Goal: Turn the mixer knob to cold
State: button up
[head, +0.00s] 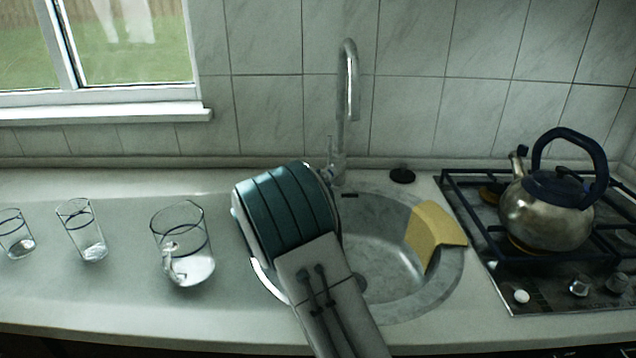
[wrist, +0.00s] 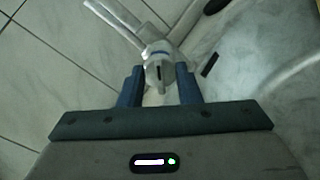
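The chrome tap (head: 348,100) rises behind the sink, with its mixer knob (head: 329,172) low on the left of its base. In the wrist view the knob (wrist: 158,72) shows end-on, with a small dark slot and a blue mark. My gripper (wrist: 159,84) is open, one blue finger on each side of the knob. Narrow gaps seem to show between the fingers and the knob; I cannot tell whether either touches. In the head view my arm hides the fingers.
The round sink (head: 385,285) holds a yellow cloth or sponge (head: 433,232) on its right rim. A kettle (head: 548,210) stands on the hob (head: 515,280) at right. A glass jug (head: 183,250) and two glasses (head: 82,232) (head: 16,235) stand at left. The tiled wall is close behind.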

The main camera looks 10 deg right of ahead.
jog(key=v, duration=0.7)
jog(key=shift+s+a, duration=0.2)
jog(key=shift+d+r, duration=0.1)
jog(key=shift+r, duration=0.05)
jog(key=s+d+r+m+g+y+p, duration=0.25)
jog(key=s+d+m+g, duration=0.3)
jog(key=s, duration=0.35)
jog(key=s+d+r+m+g+y+p, duration=0.1)
jog(key=s+d+r+m+g+p, duration=0.2)
jog(key=s+d, duration=0.45)
jog(key=s+a+r+m+y+p, duration=0.1)
jog(key=s+a+m+y+p, duration=0.1)
jog(key=s, duration=0.4)
jog(key=s+a+r+m+g+y+p, duration=0.1)
jog(key=s+a+m+y+p, duration=0.1)
jog(key=s+m+y, duration=0.2)
jog(key=s+a+r+m+y+p, duration=0.1)
jog(key=s+a+m+y+p, duration=0.1)
jog(key=s, duration=0.7)
jog(key=shift+s+a+m+y, duration=0.15)
jog(key=shift+a+m+y, duration=0.55)
jog(key=shift+m, duration=0.55)
